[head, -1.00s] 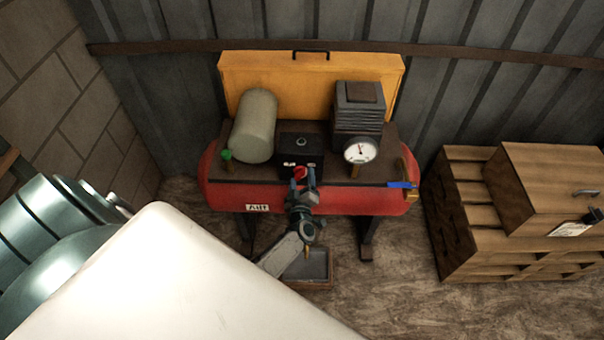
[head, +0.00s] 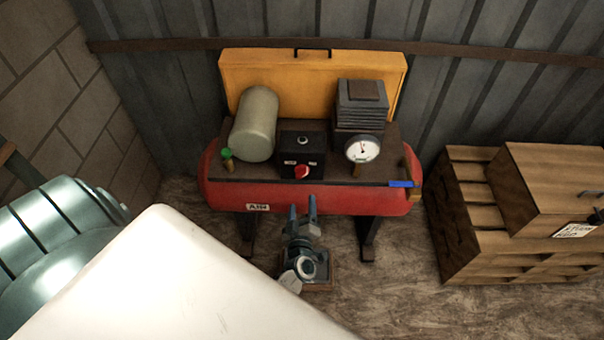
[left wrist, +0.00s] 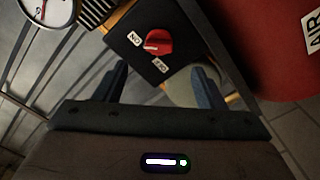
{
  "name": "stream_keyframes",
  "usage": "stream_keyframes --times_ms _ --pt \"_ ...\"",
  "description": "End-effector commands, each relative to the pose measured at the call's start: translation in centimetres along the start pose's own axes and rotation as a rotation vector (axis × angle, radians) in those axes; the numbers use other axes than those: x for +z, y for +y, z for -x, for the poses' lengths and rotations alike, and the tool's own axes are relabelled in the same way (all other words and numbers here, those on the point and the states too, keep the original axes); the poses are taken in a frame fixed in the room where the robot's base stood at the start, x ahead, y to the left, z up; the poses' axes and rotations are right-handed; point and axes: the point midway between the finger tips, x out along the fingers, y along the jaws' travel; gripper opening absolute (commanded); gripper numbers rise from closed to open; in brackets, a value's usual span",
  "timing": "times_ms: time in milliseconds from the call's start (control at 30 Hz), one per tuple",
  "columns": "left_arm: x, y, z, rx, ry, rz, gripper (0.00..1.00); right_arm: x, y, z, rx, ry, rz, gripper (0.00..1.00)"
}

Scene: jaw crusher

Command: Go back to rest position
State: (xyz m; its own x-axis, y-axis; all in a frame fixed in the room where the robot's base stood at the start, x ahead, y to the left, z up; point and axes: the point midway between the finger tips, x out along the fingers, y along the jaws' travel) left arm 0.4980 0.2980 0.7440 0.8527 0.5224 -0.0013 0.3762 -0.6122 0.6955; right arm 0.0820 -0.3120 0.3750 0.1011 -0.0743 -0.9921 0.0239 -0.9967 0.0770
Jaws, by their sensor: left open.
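My left gripper (head: 301,208) is open and empty in the head view, in front of the red air compressor (head: 330,201). Its fingers point at the black switch box (head: 301,145) and stay apart from it. A red knob (head: 302,172) sits on the front of that box. The left wrist view shows the red knob (left wrist: 158,42) on the black box (left wrist: 150,65), with white labels beside it, ahead of the spread fingers (left wrist: 160,85). My right gripper is not in view.
A pressure gauge (head: 362,149), a beige cylinder (head: 254,124) and a blue-handled valve (head: 401,184) are on the compressor. A wooden crate (head: 551,185) on pallets stands at the right. A teal machine (head: 60,240) is at the left. Floor between compressor and pallets is clear.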

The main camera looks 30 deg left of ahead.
Motion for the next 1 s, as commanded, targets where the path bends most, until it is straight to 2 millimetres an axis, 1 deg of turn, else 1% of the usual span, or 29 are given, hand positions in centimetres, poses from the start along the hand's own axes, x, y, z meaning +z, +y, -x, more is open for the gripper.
stream_keyframes --times_ms 333,367,467,567,600,667,700,767,800,867,900,967,1000 --pt "0.1 -0.1 0.0 0.001 -0.005 -0.004 0.64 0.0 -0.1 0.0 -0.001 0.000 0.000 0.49" --pt "0.4 -0.3 0.1 0.002 -0.014 -0.012 0.64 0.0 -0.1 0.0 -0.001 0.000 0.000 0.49" --pt "2.5 -2.0 1.0 0.016 -0.092 -0.079 0.64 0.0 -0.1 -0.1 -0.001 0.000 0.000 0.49" --pt "6.2 -5.5 3.1 0.037 -0.249 -0.206 0.64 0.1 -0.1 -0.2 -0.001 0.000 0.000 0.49" --pt "8.0 -7.5 4.3 0.044 -0.329 -0.268 0.64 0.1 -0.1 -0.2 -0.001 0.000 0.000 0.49" --pt "10.4 -10.7 6.6 0.048 -0.455 -0.363 0.64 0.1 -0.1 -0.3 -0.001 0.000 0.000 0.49" --pt "11.8 -13.0 8.3 0.047 -0.540 -0.423 0.64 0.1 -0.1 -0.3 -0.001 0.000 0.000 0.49" --pt "13.5 -16.4 10.9 0.042 -0.660 -0.508 0.64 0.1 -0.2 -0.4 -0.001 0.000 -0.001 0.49" --pt "14.3 -18.7 12.8 0.035 -0.739 -0.563 0.64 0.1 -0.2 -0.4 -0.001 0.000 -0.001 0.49" --pt "15.3 -22.2 15.6 0.020 -0.856 -0.642 0.64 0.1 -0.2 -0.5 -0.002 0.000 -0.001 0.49" --pt "15.6 -24.6 17.7 0.008 -0.932 -0.694 0.64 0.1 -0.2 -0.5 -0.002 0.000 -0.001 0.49" --pt "15.8 -28.1 20.7 -0.013 -1.043 -0.769 0.64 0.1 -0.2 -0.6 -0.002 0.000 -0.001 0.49" --pt "15.6 -30.3 22.6 -0.030 -1.115 -0.817 0.64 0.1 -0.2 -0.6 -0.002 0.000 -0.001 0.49"
